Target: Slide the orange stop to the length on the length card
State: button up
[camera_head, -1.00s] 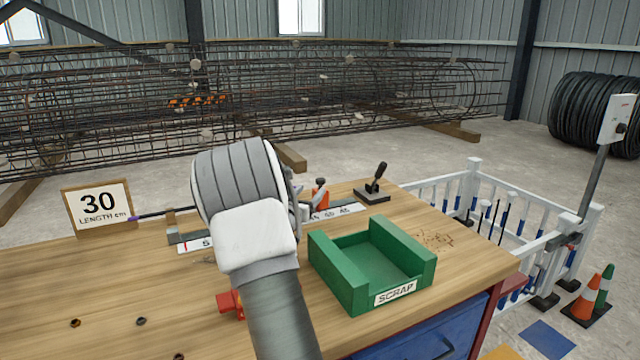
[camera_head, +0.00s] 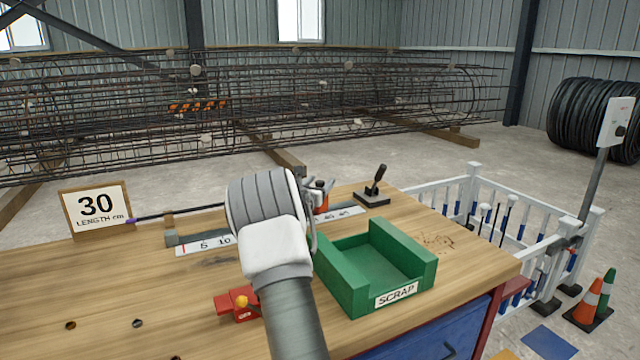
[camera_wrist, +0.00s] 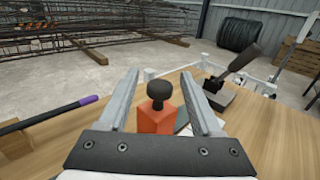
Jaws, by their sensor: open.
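The orange stop (camera_wrist: 158,118) with a black knob on top stands between the two open fingers of my gripper (camera_wrist: 165,95) in the wrist view. Whether the fingers touch it I cannot tell. In the head view the stop (camera_head: 321,197) shows just right of my wrist, on the ruler strip (camera_head: 205,245). Marks 5 and 10 show at the ruler's left; its middle is hidden behind my arm. The length card (camera_head: 96,208) reads 30, length cm, and stands at the left back of the bench.
A black lever (camera_head: 375,184) stands right of the stop. A green scrap tray (camera_head: 345,285) sits close right of my arm. A dark bar with a purple end (camera_head: 180,213) lies along the back. A red block (camera_head: 228,305) is at the front.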

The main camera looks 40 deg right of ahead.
grip_shut()
dwell(1.3)
